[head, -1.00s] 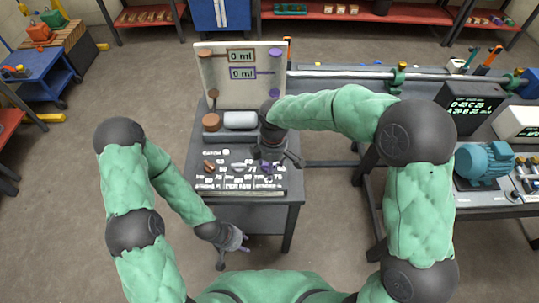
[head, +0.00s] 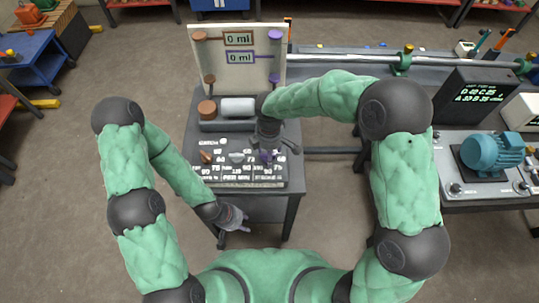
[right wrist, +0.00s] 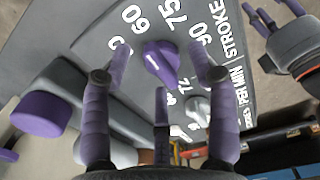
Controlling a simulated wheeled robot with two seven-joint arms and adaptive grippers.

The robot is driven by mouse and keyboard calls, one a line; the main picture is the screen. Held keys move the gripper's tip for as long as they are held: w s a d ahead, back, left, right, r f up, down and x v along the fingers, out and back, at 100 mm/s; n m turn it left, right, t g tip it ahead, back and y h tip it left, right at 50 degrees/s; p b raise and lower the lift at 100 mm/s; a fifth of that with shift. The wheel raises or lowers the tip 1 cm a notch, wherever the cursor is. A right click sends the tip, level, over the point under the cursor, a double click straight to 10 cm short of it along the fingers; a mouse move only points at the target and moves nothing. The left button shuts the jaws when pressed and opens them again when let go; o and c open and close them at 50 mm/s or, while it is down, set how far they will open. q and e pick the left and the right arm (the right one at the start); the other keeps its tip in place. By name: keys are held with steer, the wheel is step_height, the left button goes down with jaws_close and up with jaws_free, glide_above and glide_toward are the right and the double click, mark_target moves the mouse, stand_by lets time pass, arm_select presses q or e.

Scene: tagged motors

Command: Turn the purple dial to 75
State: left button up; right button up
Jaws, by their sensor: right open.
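The purple dial (head: 267,157) is on the grey labelled panel (head: 217,183) on the small table, at the right of its row of dials. My right gripper (head: 276,149) is over the dial. In the right wrist view its open fingers (right wrist: 160,70) spread around the dial, with no clear contact. My left gripper (head: 237,222) hangs low near the table's front edge, its jaw opening unclear.
A brown dial (head: 206,156) and a grey dial (head: 237,158) share the panel. Behind stands an upright board (head: 262,85) with two "0 ml" displays. A brown knob (head: 207,110) and a white cylinder (head: 238,107) lie before it. A bench with a blue motor (head: 490,152) is at right.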

steer(key=shift+f, duration=0.8)
steer(key=shift+c, duration=0.3)
steer(key=c, duration=1)
steer(key=shift+c, duration=0.2)
